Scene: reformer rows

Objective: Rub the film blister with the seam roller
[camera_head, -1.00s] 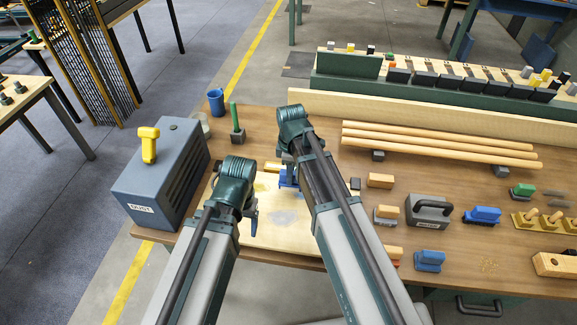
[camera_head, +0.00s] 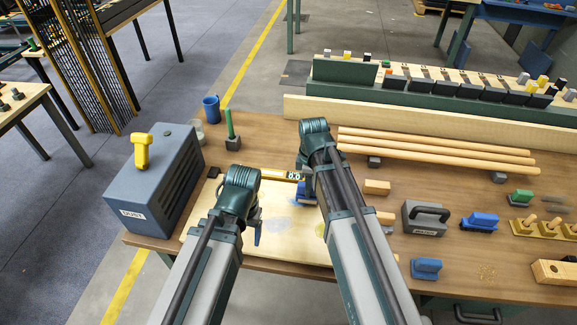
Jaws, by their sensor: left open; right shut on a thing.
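A pale board (camera_head: 297,248) lies on the bench and carries a faint grey-blue patch (camera_head: 278,224), which looks like the film blister. My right gripper (camera_head: 306,186) is shut on a blue thing (camera_head: 301,196), probably the seam roller, over the board's far right part. The gripper and arm hide much of it, and I cannot tell whether it touches the board. It is to the upper right of the patch. My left gripper (camera_head: 252,227) is open and empty over the board, left of the patch.
A yellow gauge (camera_head: 280,173) reading 0.0 lies behind the board. A grey-blue box (camera_head: 158,190), a blue mug (camera_head: 211,108) and a green-handled tool (camera_head: 230,130) stand left. Wooden rods (camera_head: 435,148), a grey handled block (camera_head: 424,217) and blue blocks (camera_head: 427,267) lie right.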

